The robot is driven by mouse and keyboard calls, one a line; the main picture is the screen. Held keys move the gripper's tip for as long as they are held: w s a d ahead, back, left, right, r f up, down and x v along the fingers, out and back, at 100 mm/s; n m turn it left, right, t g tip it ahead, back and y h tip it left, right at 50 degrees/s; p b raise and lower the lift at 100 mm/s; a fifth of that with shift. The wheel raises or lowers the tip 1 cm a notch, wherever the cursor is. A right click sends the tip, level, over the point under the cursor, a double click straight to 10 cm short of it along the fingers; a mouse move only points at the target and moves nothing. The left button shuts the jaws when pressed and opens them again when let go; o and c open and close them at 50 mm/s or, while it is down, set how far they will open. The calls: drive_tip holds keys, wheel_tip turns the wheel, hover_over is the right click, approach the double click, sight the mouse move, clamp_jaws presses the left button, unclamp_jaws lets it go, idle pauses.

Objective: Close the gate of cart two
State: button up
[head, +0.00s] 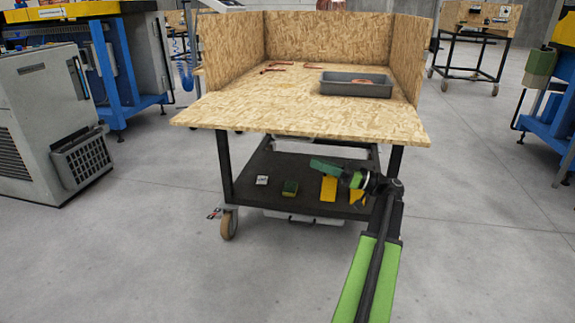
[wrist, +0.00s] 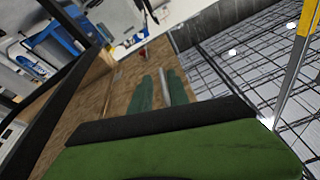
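A chipboard-topped cart stands ahead of me in the head view, with raised walls at left, back and right. Its front gate (head: 300,118) is down, lying level with the top and sticking out toward me. No number shows, so I cannot tell whether it is cart two. My gripper (head: 328,166) is below the gate, toward its right side, above the dark lower shelf, and I cannot see contact. In the wrist view, my gripper's green fingers (wrist: 158,92) point along a brown board (wrist: 125,85), likely the gate's underside.
A grey tray (head: 357,88) and several copper pieces lie on the cart top. Small green, yellow and white items sit on the lower shelf (head: 255,185). A grey machine (head: 45,125) stands left, blue frames on both sides. Another cart (head: 480,40) is behind right. Front floor is clear.

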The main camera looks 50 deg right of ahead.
sight(298, 120)
drive_tip(key=s+d+r+t, duration=0.1)
drive_tip(key=s+d+t, duration=0.1)
drive_tip(key=s+d, duration=0.25)
drive_tip(key=shift+n, duration=0.3)
drive_tip(key=p+x, duration=0.2)
drive_tip(key=x, duration=0.4)
drive_tip(key=p+x, duration=0.2)
drive_tip(key=x, duration=0.3)
drive_tip(key=p+x, duration=0.2)
drive_tip(key=x, duration=0.4)
drive_tip(key=shift+w+a, duration=0.1)
drive_tip(key=shift+a, duration=0.4)
drive_tip(key=shift+c, duration=0.2)
clamp_jaws()
drive_tip(key=shift+a, duration=0.1)
